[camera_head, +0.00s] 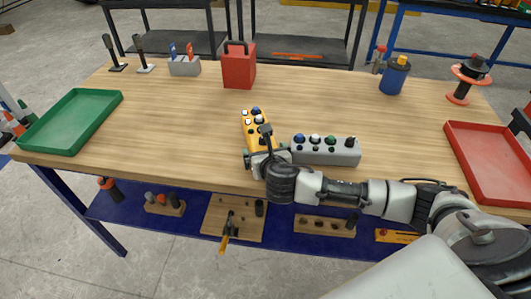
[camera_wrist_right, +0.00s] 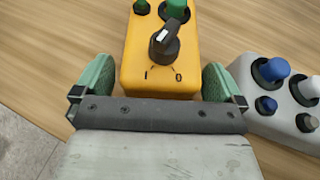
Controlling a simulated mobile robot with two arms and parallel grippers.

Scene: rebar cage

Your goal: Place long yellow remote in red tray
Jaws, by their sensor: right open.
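The long yellow remote (camera_head: 254,128) lies on the wooden table near its front edge, with blue, white and dark controls on top. In the right wrist view its near end (camera_wrist_right: 187,72) shows a black rotary switch and a green button. My right gripper (camera_head: 263,158) is at this near end. Its green finger pads (camera_wrist_right: 158,84) stand open on either side of the remote, with a visible gap at least on the right. The red tray (camera_head: 492,165) sits empty at the table's right end. My left gripper is not in view.
A grey remote (camera_head: 326,150) lies close to the right of the yellow one, also in the wrist view (camera_wrist_right: 280,110). A green tray (camera_head: 70,122) is at the left end. A red box (camera_head: 238,70) and blue canister (camera_head: 394,77) stand at the back.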

